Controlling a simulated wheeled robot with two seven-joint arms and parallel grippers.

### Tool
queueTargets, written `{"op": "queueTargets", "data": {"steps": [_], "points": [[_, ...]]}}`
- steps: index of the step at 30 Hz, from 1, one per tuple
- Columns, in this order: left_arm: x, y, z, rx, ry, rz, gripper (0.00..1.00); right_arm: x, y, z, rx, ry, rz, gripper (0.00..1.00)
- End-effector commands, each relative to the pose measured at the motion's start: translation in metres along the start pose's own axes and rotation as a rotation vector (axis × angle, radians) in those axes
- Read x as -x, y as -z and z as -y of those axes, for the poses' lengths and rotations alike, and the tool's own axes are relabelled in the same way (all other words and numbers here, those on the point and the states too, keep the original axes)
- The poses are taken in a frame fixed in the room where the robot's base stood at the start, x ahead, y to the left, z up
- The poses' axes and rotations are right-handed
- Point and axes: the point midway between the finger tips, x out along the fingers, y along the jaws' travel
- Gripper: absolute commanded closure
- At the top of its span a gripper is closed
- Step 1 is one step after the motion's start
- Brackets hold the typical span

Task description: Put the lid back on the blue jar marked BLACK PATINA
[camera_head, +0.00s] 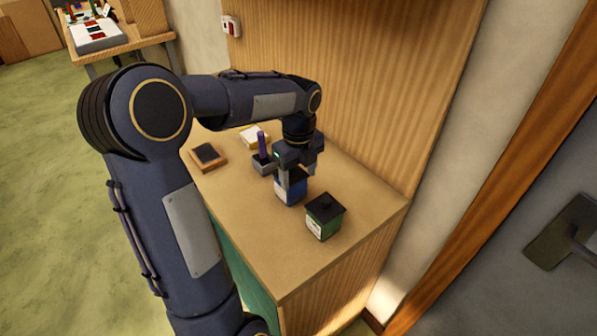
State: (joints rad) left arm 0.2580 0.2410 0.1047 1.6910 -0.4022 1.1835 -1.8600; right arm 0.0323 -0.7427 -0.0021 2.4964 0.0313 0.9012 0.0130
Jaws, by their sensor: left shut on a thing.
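The blue jar (291,191) stands on the wooden bench top, with a pale label on its left side. Its marking is too small to read. My left gripper (296,173) is directly over the jar, pointing down, and is shut on a dark lid (297,175). The lid is at the top of the jar, partly hidden by the fingers. I cannot tell whether it touches the rim or is slightly above it. My right gripper is not in view.
A green jar (323,221) with a black lid stands in front, to the right. A grey holder (263,165) with a purple-handled tool, a yellowish block (255,137) and a dark pad on a wooden block (207,154) are behind left. A wooden panel (360,80) rises behind.

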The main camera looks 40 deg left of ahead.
Motion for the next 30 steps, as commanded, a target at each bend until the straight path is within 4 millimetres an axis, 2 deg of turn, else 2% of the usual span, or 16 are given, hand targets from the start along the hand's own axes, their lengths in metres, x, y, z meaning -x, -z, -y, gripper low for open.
{"op": "queueTargets", "data": {"steps": [7,8,13,19,22,30], "points": [[-0.0002,0.0,0.0,0.0,0.0,0.0,0.6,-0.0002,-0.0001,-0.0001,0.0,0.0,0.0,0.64],[-0.0002,0.0,0.0,0.0,0.0,0.0,0.36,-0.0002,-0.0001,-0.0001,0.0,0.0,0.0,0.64],[-0.0002,0.0,0.0001,0.0,0.0,0.0,0.13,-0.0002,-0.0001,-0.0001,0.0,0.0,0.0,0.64],[-0.0001,0.0,0.0001,0.0,0.0,0.0,0.13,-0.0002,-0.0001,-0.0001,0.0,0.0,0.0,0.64],[-0.0002,0.0,0.0001,0.0,0.0,0.0,0.0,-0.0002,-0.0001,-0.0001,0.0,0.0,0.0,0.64],[0.0012,0.0,0.0001,0.0,0.0,0.0,0.0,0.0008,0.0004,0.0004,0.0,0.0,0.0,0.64]]}}
